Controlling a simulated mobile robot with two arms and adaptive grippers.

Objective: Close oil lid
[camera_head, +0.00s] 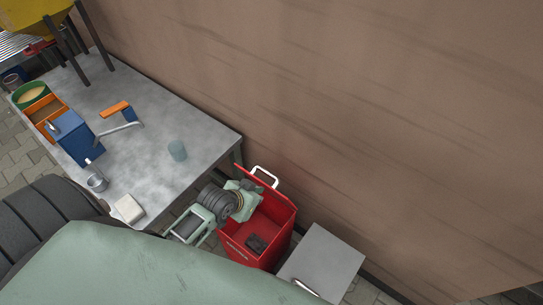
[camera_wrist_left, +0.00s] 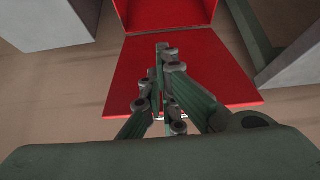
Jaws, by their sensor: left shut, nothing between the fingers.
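The red oil bin (camera_head: 284,247) stands on the floor between the workbench and a grey cabinet, with a dark object inside. Its red lid (camera_head: 275,207) is open, tilted back toward the wall, with a white handle (camera_head: 264,175) at its far edge. My left gripper (camera_head: 246,200) is over the open bin in front of the lid. In the left wrist view, the shut, empty fingers (camera_wrist_left: 163,55) are over the red lid (camera_wrist_left: 225,80). They partly hide it and the handle; I cannot tell whether they touch it. My right gripper is not in view.
A grey cabinet (camera_head: 325,260) stands close to the bin's right. The brown wall (camera_head: 380,120) is just behind.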

